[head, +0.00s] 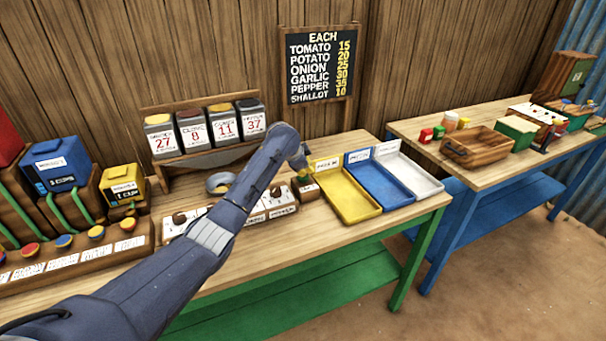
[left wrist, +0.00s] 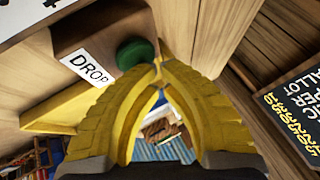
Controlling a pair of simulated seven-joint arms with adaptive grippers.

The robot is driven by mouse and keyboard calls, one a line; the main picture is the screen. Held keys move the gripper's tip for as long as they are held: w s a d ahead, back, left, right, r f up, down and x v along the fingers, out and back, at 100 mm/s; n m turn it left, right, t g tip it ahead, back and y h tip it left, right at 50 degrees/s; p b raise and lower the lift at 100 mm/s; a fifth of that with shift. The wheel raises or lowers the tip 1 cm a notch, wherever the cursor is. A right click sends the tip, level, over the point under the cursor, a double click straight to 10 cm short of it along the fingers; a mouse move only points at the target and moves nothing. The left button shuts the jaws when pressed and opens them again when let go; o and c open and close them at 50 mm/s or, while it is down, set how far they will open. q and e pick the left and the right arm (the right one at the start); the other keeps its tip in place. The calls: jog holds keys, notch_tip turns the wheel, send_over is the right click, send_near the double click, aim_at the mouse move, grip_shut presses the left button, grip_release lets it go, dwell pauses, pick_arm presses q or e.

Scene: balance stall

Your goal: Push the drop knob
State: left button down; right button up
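The green drop knob (left wrist: 135,53) sits on a wooden block (left wrist: 85,35) with a white label reading DROP (left wrist: 84,66), in the left wrist view. In the head view the small block (head: 309,191) stands on the bench just left of the yellow tray; its knob is small and partly covered there. My left gripper (left wrist: 159,70) has yellow fingers whose tips meet, with nothing seen between them. The tips are right beside the knob in the wrist view; I cannot tell whether they touch it. My right gripper is in neither view.
Yellow (head: 348,196), blue (head: 381,184) and white (head: 410,176) trays lie right of the block. A small grey bowl (head: 220,183) and canisters (head: 192,130) stand behind my left arm. A price board (head: 320,65) hangs behind. A second table (head: 482,178) stands at right.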

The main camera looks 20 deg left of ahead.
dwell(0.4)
pick_arm(q)
jog(key=shift+r, duration=1.2)
jog(key=shift+r, duration=2.5)
